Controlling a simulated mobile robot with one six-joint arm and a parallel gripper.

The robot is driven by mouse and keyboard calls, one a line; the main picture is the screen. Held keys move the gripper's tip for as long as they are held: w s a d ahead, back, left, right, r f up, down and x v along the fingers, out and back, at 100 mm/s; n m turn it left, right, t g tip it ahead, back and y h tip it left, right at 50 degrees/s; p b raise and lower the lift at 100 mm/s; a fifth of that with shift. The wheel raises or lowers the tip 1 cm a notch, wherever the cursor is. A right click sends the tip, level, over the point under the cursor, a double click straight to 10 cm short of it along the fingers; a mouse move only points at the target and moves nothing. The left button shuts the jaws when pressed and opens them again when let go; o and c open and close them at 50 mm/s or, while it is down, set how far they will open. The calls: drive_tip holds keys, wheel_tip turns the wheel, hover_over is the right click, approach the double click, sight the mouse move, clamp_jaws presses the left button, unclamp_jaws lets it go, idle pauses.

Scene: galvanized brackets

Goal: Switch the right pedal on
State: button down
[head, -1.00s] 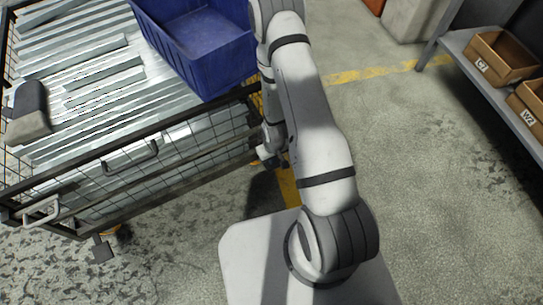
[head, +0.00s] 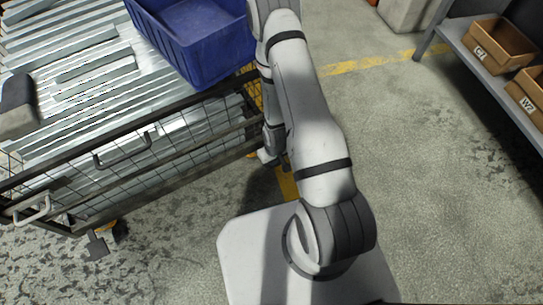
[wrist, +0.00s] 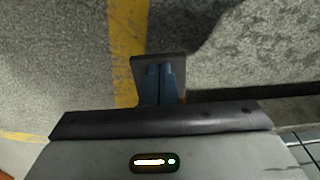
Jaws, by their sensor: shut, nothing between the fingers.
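In the head view my gripper (head: 283,161) is low beside the near right corner of the wire cart (head: 180,150), partly behind my arm. The right pedal cannot be made out there. The left pedal (head: 97,246) shows as a dark plate sticking out under the cart's near left corner.
A blue bin (head: 205,60) stands on the cart's load of ridged metal pieces (head: 95,75). A shelf with brown boxes (head: 500,45) is at the right. A yellow floor line (head: 350,67) crosses the floor. The floor right of my arm is clear.

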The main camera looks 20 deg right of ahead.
drive_tip(key=shift+s+f+b, duration=0.2)
drive_tip(key=shift+f+b, duration=0.05)
drive_tip(key=shift+f, duration=0.4)
drive_tip(key=shift+s+f+b, duration=0.2)
drive_tip(key=shift+f+b, duration=0.05)
drive_tip(key=shift+f, duration=0.35)
drive_tip(key=shift+f+b, duration=0.45)
drive_tip(key=shift+f, duration=0.65)
drive_tip(key=shift+d, duration=0.1)
drive_tip(key=s+d+r+p, duration=0.2)
drive_tip(key=s+r+p, duration=0.4)
drive_tip(key=s+r, duration=0.3)
drive_tip(key=shift+s+r, duration=0.25)
drive_tip(key=shift+r, duration=0.3)
